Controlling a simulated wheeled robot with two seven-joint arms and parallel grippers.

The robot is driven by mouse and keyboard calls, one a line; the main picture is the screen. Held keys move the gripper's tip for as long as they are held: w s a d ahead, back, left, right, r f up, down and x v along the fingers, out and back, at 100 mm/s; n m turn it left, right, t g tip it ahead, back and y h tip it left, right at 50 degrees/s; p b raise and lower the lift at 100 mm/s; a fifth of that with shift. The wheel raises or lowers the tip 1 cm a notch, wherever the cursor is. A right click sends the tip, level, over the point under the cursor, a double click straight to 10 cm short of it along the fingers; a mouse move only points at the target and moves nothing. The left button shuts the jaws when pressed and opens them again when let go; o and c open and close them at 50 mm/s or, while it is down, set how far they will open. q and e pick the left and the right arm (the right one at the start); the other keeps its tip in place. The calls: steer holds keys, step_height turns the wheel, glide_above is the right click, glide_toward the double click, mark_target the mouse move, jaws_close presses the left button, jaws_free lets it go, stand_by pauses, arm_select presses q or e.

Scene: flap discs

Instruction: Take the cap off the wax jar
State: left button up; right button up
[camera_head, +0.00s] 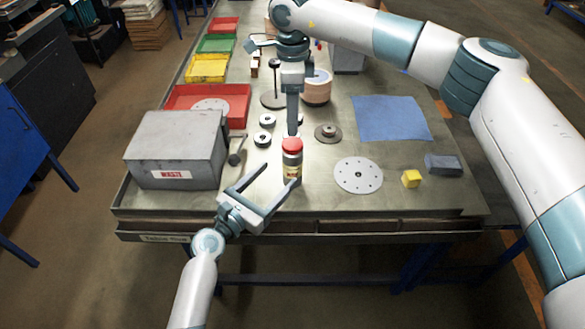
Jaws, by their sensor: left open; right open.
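The wax jar (292,168) is a small upright jar with a pale label and a red cap (292,145). It stands on the workbench near the front middle, with the cap on it. My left gripper (281,174) is open and comes in from the front left. One fingertip is left of the jar, and the other overlaps the jar's lower part in the picture. It appears empty. My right gripper (292,132) points down just above or behind the cap. It is open, but its fingers line up edge-on, so the gap and any contact with the cap are hidden.
A grey box (174,145) with a lever stands left of the jar. A perforated disc (358,175), yellow cube (411,179), grey block (443,164) and blue cloth (391,118) lie to the right. Small rings (262,138) and a flanged disc (328,133) are close behind the jar.

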mark_target(286, 167)
arm_select(q)
steer(key=x, duration=0.8)
steer(key=shift+w, duration=0.15)
steer(key=shift+c, duration=0.6)
